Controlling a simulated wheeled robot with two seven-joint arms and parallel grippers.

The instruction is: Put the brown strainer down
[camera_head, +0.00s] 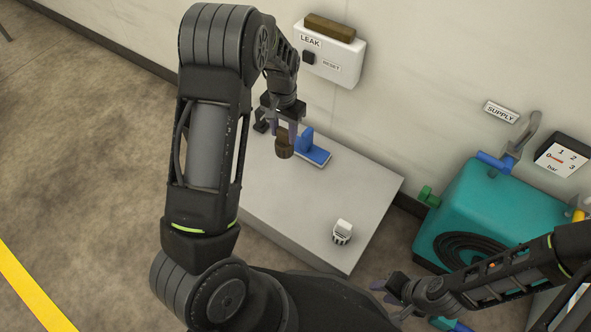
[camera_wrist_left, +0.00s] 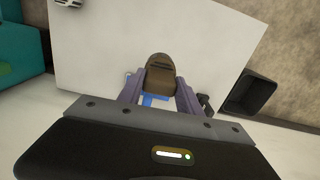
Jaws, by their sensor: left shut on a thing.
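The brown strainer (camera_head: 284,147) is a small dark brown cylinder near the back left of the grey table top (camera_head: 290,205). My left gripper (camera_head: 284,130) is shut on it from above, and in the left wrist view the strainer (camera_wrist_left: 160,72) sits between the two purple fingers (camera_wrist_left: 160,92). I cannot tell whether its lower end touches the table. My right gripper (camera_head: 387,290) is at the lower right, beyond the table's front edge, away from the strainer; the gap between its fingers is unclear.
A blue stand (camera_head: 314,154) is just right of the strainer. A small white ribbed part (camera_head: 342,232) stands near the table's front. A teal machine (camera_head: 480,215) is at the right. A wall box labelled LEAK (camera_head: 330,55) hangs behind. The table's middle is clear.

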